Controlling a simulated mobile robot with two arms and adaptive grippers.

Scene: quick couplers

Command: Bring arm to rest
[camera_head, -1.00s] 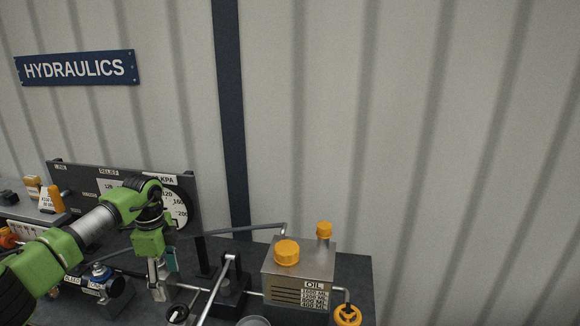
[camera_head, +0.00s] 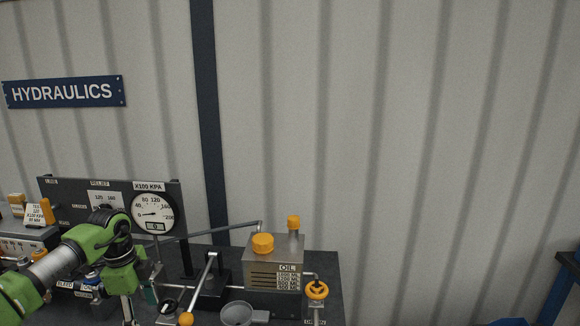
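My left arm, green and grey, comes in from the lower left, and its wrist hangs over the left part of the dark bench (camera_head: 325,268). My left gripper (camera_head: 128,318) points down at the bottom edge of the picture, and its fingertips are cut off, so I cannot tell whether it is open or shut. My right arm and gripper are not in view.
Close behind the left wrist is a dark panel with a round gauge (camera_head: 153,213). To the right are a lever with an orange knob (camera_head: 186,319), a grey funnel (camera_head: 237,314), a metal oil tank (camera_head: 272,270) and an orange valve wheel (camera_head: 317,290). Blue objects (camera_head: 510,322) show at lower right.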

